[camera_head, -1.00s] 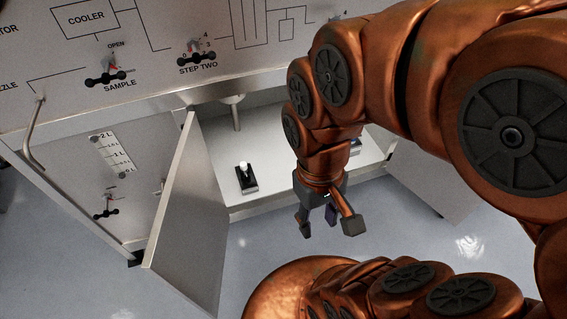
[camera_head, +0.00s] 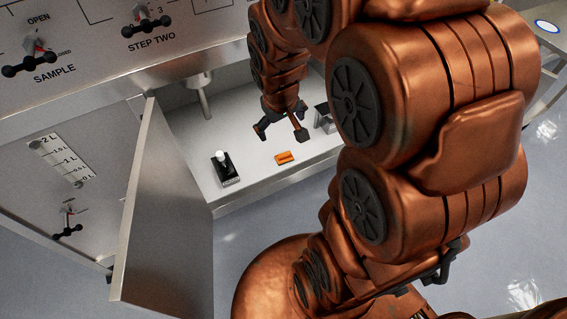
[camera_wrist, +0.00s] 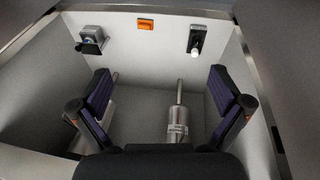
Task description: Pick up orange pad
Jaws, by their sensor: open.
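The orange pad (camera_head: 285,157) lies flat on the white cabinet floor, near its front edge, in the head view. It also shows in the wrist view (camera_wrist: 146,25), at the top middle, beyond the fingers. My gripper (camera_head: 281,134) is in the cabinet opening, just above and behind the pad in the picture, not touching it. In the wrist view its two dark fingers (camera_wrist: 163,106) are wide apart with nothing between them.
A black block with a white knob (camera_head: 225,168) stands left of the pad. A metal pipe (camera_head: 205,100) hangs inside the cabinet. The open door (camera_head: 165,215) juts out on the left.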

